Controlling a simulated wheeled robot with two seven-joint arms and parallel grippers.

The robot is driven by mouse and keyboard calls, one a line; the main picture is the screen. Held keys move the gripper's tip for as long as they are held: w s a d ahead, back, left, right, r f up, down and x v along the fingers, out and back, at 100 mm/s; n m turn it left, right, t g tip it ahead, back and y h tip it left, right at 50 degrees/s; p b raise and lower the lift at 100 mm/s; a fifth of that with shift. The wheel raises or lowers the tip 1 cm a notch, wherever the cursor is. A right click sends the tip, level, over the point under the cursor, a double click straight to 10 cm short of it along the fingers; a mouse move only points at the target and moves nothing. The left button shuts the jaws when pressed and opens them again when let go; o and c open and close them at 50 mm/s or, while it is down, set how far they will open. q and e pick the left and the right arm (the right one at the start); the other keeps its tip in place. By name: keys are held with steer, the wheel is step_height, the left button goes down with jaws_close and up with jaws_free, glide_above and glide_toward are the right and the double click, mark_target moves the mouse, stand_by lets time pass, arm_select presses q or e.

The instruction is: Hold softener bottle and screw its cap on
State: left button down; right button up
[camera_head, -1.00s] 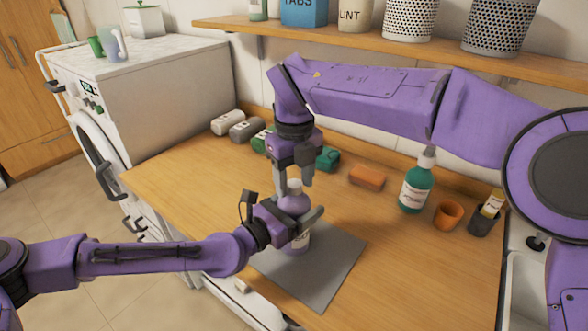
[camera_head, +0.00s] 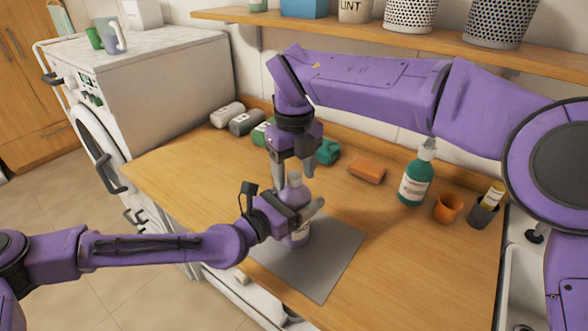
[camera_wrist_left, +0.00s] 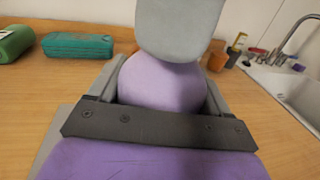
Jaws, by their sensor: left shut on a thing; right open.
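The purple softener bottle (camera_head: 298,193) stands upright over the grey mat (camera_head: 330,262). Its pale grey cap (camera_head: 294,178) sits at the top of its neck; I cannot tell how tightly it is seated. My left gripper (camera_head: 302,212) is shut around the bottle's body from the left and hides part of the label. The left wrist view shows the purple bottle shoulder (camera_wrist_left: 162,84) between the jaws, with what appears to be the cap (camera_wrist_left: 180,28) above. My right gripper (camera_head: 294,172) points down from above, open, its fingers on either side of the cap, with no clear contact visible.
A green pump bottle (camera_head: 415,178), an orange cup (camera_head: 447,208) and a dark holder (camera_head: 484,212) stand to the right. An orange block (camera_head: 367,172) and several rolled cloths, one grey (camera_head: 246,122), lie along the back. The wooden counter (camera_head: 400,260) is clear at front right.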

step_height(320, 180, up, 12)
stand_by(0.4)
arm_select(q)
jaws_free()
steer(key=shift+s+a, duration=0.1)
steer(key=shift+a, duration=0.1)
arm_select(e)
step_height(320, 180, down, 4)
steer(key=b, duration=0.3)
steer(key=shift+a+r+b, duration=0.1)
steer(key=shift+r+b, duration=0.15)
steer(key=shift+b, duration=0.05)
arm_select(q)
steer(key=v, duration=1)
steer(key=shift+s, duration=0.1)
arm_select(e)
steer(key=shift+f, duration=0.1)
